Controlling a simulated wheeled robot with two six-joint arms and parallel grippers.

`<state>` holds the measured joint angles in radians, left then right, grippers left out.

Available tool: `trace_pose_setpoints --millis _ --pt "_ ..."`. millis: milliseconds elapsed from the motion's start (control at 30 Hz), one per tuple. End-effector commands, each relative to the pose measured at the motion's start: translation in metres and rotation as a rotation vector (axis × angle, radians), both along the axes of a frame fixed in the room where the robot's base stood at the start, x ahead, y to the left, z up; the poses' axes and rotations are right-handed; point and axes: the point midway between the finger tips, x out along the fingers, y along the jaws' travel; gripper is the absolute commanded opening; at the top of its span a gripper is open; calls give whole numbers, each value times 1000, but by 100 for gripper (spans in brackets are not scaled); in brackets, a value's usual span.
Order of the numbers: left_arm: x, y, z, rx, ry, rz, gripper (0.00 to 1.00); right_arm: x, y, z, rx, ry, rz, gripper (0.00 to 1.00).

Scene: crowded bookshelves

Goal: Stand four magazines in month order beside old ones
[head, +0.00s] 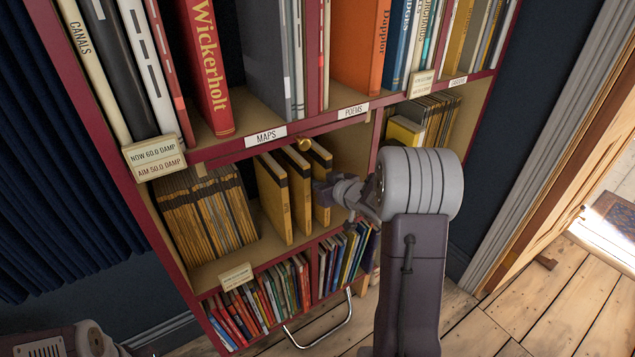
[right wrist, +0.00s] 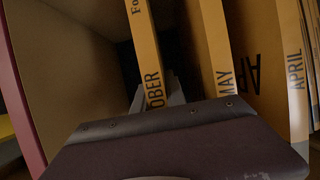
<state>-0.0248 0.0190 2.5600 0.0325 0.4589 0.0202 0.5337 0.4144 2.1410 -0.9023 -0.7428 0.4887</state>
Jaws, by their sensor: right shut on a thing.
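Three yellow magazines with dark cover edges stand in the middle shelf's left compartment: April (head: 274,200), May (head: 299,190) and October (head: 321,185). In the right wrist view, April (right wrist: 294,70), May (right wrist: 221,60) and October (right wrist: 145,50) show their spines, with part of October's name hidden. The old magazines (head: 206,214) stand packed to their left. My right gripper (head: 324,192) reaches in from the right, shut on October. In the right wrist view its fingers (right wrist: 157,100) lie around the spine's lower part. My left gripper is out of view.
A red divider (head: 377,136) bounds this compartment on the right. Beyond it a yellow item (head: 404,130) stands before more thin volumes. Small coloured books (head: 262,305) fill the shelf below.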

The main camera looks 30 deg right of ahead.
Motion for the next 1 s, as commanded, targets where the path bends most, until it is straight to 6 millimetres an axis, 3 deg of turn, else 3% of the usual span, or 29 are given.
trace_pose_setpoints --millis 367,400,467,1000 --pt "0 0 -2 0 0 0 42 0 0 -2 0 -3 0 0" --pt "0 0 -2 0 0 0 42 0 0 -2 0 -3 0 25" --pt "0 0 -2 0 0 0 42 0 0 -2 0 -3 0 41" --pt "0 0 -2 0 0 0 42 -2 0 -4 1 2 0 42"
